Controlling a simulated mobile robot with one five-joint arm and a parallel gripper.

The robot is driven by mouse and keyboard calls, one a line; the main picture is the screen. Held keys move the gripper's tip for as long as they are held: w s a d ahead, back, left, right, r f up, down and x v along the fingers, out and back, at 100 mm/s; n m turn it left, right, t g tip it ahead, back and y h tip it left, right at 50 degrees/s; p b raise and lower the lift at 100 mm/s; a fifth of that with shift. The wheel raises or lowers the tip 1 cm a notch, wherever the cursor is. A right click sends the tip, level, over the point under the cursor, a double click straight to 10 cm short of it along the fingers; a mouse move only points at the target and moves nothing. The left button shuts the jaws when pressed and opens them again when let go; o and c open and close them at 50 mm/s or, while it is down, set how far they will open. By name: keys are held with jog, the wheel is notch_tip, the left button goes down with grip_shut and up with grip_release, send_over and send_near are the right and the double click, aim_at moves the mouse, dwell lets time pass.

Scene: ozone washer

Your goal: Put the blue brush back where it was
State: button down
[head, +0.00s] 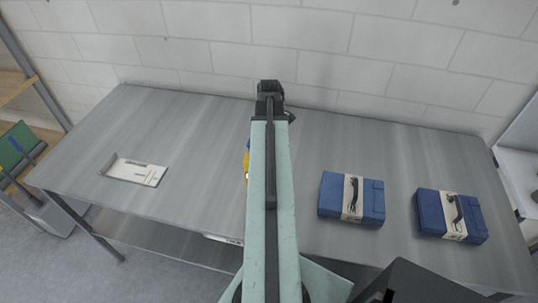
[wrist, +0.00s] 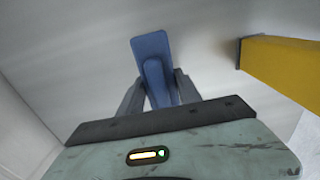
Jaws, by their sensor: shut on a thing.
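The blue brush (wrist: 152,55) shows in the wrist view, between the two grey fingers of my gripper (wrist: 160,88). The gripper is shut on its narrow part, and a wider flat blue end sticks out beyond the fingertips. In the head view my gripper (head: 270,90) is at the far end of my outstretched arm, over the back of the grey table (head: 200,125) near the wall. The brush is hidden in the head view. I cannot tell whether the brush touches anything.
A yellow thing (wrist: 280,62) stands right of the brush in the wrist view; its edge (head: 247,165) shows beside my arm. Two blue cases (head: 328,190) (head: 430,210) lie on the table's right. A flat white item (head: 150,175) lies left. The table between it and my arm is clear.

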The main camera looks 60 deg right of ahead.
notch_tip(320, 180, down, 4)
jog(key=b, duration=0.3)
jog(key=shift+b, duration=0.35)
jog(key=shift+r, duration=0.3)
jog(key=shift+f, duration=0.2)
jog(key=c, duration=0.8)
grip_release()
jog(key=shift+c, duration=0.2)
notch_tip(320, 180, up, 13)
jog(key=p, duration=1.2)
jog(key=shift+f+p, duration=0.2)
jog(key=shift+p, duration=0.15)
jog(key=shift+f, duration=0.1)
